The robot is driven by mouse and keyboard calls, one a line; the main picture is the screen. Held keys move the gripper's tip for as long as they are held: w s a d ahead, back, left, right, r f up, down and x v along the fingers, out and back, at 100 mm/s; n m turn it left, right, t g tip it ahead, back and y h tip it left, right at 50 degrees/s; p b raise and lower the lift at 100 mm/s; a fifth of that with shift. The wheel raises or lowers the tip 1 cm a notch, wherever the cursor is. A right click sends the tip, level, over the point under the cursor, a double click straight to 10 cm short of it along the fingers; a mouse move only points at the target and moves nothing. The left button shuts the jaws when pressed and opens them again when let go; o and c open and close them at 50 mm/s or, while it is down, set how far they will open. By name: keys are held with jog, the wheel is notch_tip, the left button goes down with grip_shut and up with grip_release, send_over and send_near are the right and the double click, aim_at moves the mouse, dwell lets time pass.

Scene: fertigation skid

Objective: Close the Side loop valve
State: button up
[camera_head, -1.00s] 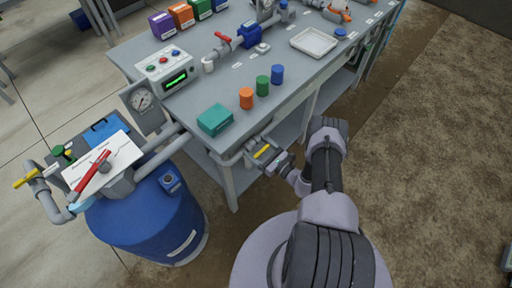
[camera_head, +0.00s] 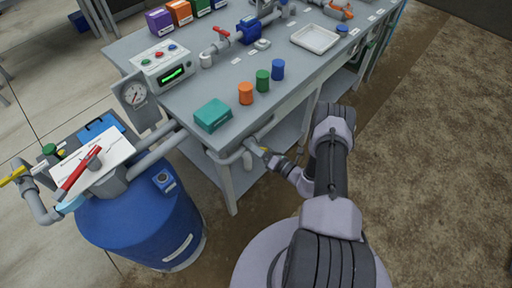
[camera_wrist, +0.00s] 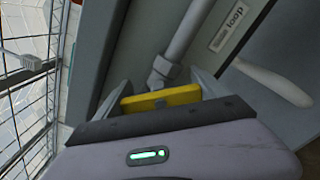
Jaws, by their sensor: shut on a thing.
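The Side loop valve's yellow handle (camera_wrist: 160,99) sits under the bench edge, on a grey pipe (camera_wrist: 190,30). A label ending in "loop" (camera_wrist: 229,25) is beside the pipe in the wrist view. My gripper (camera_wrist: 163,88) is shut on the yellow handle, with a finger on each side of it. In the head view my gripper (camera_head: 270,156) is at the pipework under the bench's near corner, and only a little of the yellow handle (camera_head: 262,149) shows there. The valve body is mostly hidden by my gripper.
The grey bench (camera_head: 222,82) stands close above my gripper, with a teal box (camera_head: 212,114) near its corner. A blue tank (camera_head: 150,225) with a red-handled valve (camera_head: 80,170) is at the left. The brown floor at the right is clear.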

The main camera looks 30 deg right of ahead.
jog(key=shift+f+m+b, duration=0.1)
jog(key=shift+m+b, duration=1)
jog(key=shift+m, duration=3.1)
jog(key=o, duration=1.3)
jog(key=p+v, duration=0.4)
jog(key=v, duration=1.3)
jog(key=shift+s+p, duration=0.25)
jog(key=shift+p, duration=0.1)
